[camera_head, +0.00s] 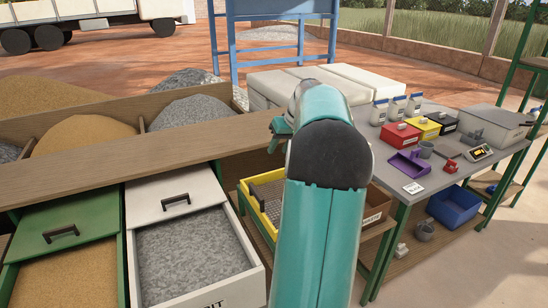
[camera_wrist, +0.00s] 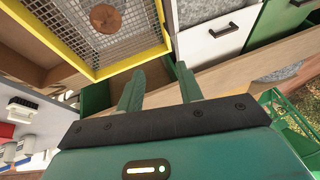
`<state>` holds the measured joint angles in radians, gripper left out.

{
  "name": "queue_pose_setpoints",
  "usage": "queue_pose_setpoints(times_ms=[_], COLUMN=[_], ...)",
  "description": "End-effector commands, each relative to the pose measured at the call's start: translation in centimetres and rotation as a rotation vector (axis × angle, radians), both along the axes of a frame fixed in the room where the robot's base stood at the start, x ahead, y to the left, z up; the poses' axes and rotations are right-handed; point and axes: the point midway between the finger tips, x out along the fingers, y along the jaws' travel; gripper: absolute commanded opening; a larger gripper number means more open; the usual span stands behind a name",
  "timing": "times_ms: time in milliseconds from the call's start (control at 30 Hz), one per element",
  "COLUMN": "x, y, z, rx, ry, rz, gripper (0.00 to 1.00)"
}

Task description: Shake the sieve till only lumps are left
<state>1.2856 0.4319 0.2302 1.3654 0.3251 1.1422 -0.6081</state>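The sieve, a yellow frame with a wire mesh, stands left of my arm in the head view (camera_head: 256,214), partly hidden by the arm. In the wrist view the sieve (camera_wrist: 122,43) fills the upper left. One round brown lump (camera_wrist: 105,17) lies on its mesh; I see no loose fine material on the visible mesh. My gripper (camera_wrist: 160,75) is open, its two fingers apart with nothing between them, close to the sieve's frame in the picture. I cannot tell if a finger touches the frame. In the head view my gripper (camera_head: 281,130) is partly hidden behind my arm.
A white drawer (camera_head: 195,252) of grey grit and a green drawer (camera_head: 65,280) of sand stand open at left. A wooden ledge (camera_head: 110,160) runs behind them. The grey table (camera_head: 440,185) at right holds several small boxes, bottles and a purple scoop (camera_head: 408,163).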

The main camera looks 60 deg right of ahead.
Motion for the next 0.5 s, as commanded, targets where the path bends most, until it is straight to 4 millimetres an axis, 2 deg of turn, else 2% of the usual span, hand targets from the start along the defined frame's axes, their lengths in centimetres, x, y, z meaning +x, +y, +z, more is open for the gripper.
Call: queue_pose_setpoints(times_ms=[33,200,333,500], x=[-0.6,-2.0,-2.6,-2.9], y=[0.0,0.0,0.0,0.0], z=[1.2,4.1,5.4,5.8], rx=[-0.005,-0.004,-0.002,-0.001], ry=[-0.003,-0.001,-0.001,0.000], rz=[-0.002,-0.002,-0.001,-0.001], gripper=[0.36,0.36,0.36,0.36])
